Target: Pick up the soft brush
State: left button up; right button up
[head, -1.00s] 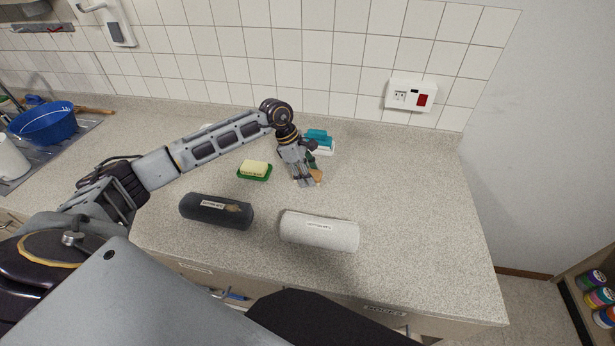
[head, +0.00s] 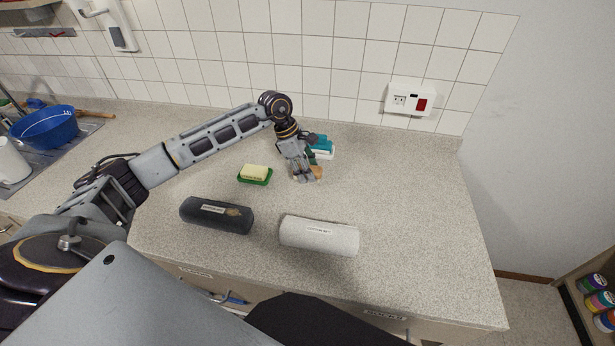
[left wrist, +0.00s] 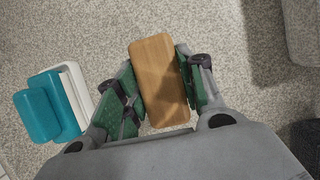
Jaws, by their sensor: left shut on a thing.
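The soft brush appears as a plain wooden block (left wrist: 158,78) in the left wrist view. It lies between the green finger pads of my left gripper (left wrist: 160,88), which is shut on it. In the head view, my left gripper (head: 304,174) points down over the counter's middle, with a small bit of the brush's wood (head: 317,172) showing beside the fingers. Its bristles are hidden. I cannot tell for sure whether it is clear of the counter. My right gripper is not in view.
A teal and white item (head: 322,148) stands close behind the gripper; it also shows in the left wrist view (left wrist: 48,103). A yellow block on a green base (head: 255,175), a dark roll (head: 216,215) and a white roll (head: 319,236) lie nearer. The counter's right side (head: 420,210) is clear.

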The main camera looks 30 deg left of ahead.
aim_at(314, 169)
pick_arm(q)
notch_tip(314, 169, up, 5)
jog(key=shift+r, duration=0.15)
jog(key=shift+r+b, duration=0.3)
jog(key=shift+r, duration=0.5)
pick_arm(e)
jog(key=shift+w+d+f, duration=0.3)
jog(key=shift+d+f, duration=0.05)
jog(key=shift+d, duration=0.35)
